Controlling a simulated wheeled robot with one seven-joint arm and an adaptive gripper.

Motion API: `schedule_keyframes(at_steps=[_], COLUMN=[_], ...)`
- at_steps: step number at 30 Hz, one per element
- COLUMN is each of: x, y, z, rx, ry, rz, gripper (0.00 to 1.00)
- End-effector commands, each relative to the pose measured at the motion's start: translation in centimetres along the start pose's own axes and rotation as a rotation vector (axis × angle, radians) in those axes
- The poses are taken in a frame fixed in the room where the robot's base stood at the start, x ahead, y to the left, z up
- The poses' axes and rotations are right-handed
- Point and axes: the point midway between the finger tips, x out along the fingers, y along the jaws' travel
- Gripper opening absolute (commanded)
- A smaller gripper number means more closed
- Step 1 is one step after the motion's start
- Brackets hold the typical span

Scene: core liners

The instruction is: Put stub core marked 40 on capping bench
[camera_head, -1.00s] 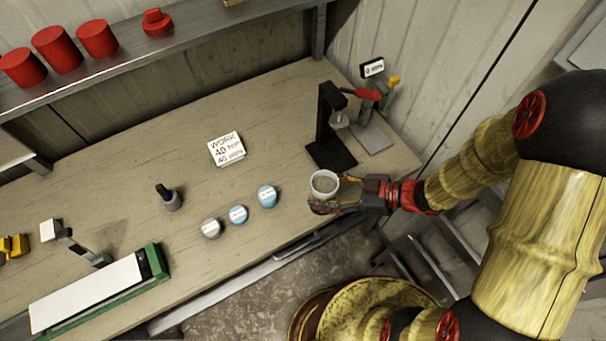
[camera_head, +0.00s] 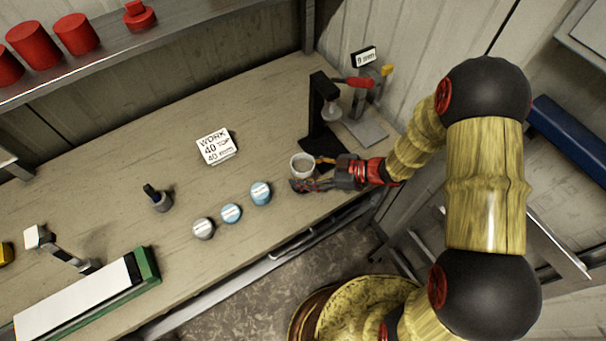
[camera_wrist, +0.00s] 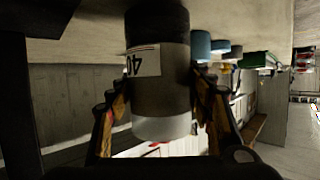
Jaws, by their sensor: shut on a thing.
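The stub core marked 40 (camera_wrist: 165,85) fills the middle of the wrist view. It is a grey cylinder with a dark band, a pale end and a white label reading 40. My gripper (camera_wrist: 160,110) is shut on it, one finger on each side. In the head view the core (camera_head: 302,163) shows its pale round top, and my gripper (camera_head: 318,183) holds it from the right, near the bench's front edge. The core looks upright there. Whether its base touches the wooden bench (camera_head: 185,225) is hard to tell.
A black press stand (camera_head: 322,115) with a red lever is just behind the core. Several small capped cylinders (camera_head: 232,213) stand to the left. A work card (camera_head: 216,147), a dark pen-like tool in a pot (camera_head: 158,198) and a green-ended tray (camera_head: 147,265) lie farther left. Bare bench lies between.

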Motion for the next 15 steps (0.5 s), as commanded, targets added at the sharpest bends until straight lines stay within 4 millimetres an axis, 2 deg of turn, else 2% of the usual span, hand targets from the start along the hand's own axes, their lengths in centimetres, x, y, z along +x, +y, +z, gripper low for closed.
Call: schedule_keyframes(at_steps=[3,14,15], x=[0.44,0.52,0.52], y=[0.12,0.08,0.03], z=[1.06,1.27,1.32], rx=[-0.002,-0.002,-0.001], ry=[0.002,0.002,0.000], rz=[0.001,0.001,0.001], gripper=[0.29,0.29,0.53])
